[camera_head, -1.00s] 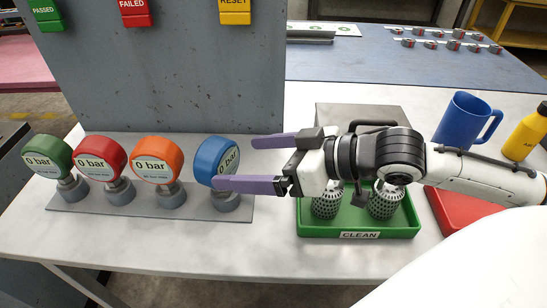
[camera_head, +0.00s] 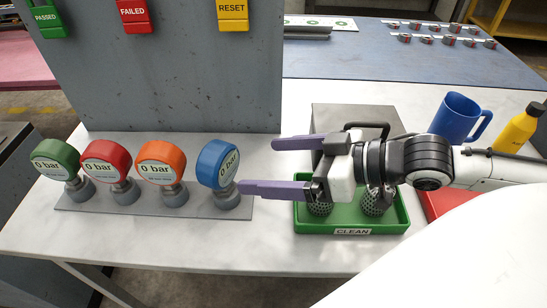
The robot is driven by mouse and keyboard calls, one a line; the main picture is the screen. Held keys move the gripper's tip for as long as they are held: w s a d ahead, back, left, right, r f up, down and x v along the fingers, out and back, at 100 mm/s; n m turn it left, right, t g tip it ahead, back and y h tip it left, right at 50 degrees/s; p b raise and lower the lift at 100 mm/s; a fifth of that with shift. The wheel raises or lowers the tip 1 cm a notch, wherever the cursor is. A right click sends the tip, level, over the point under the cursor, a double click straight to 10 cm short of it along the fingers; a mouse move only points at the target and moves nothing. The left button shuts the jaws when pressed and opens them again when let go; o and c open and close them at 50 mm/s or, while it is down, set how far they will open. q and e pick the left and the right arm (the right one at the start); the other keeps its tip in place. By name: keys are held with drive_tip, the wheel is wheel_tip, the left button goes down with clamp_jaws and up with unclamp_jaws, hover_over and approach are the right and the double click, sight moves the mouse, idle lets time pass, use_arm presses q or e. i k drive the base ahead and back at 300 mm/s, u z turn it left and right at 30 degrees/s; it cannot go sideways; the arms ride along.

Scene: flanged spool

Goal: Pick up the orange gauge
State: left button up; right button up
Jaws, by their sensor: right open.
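The orange gauge (camera_head: 161,163) stands on a grey base strip (camera_head: 150,207), third from the left in a row of gauges, its white dial reading "0 bar". The blue gauge (camera_head: 218,164) stands just right of it, and the red gauge (camera_head: 106,165) just left. My right gripper (camera_head: 257,165) comes in from the right with its two purple fingers spread and nothing between them. Its fingertips are right of the blue gauge, the nearer one close to that gauge's right side; I cannot tell if they touch. My left gripper is not in view.
A green gauge (camera_head: 55,160) ends the row at left. A green "CLEAN" tray (camera_head: 300,222) with dark perforated parts lies under my right gripper. A blue mug (camera_head: 456,118) and yellow bottle (camera_head: 519,130) stand at right. A grey panel (camera_head: 165,75) rises behind the gauges.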

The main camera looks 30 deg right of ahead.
sight(163, 163)
drive_tip(key=k, duration=1)
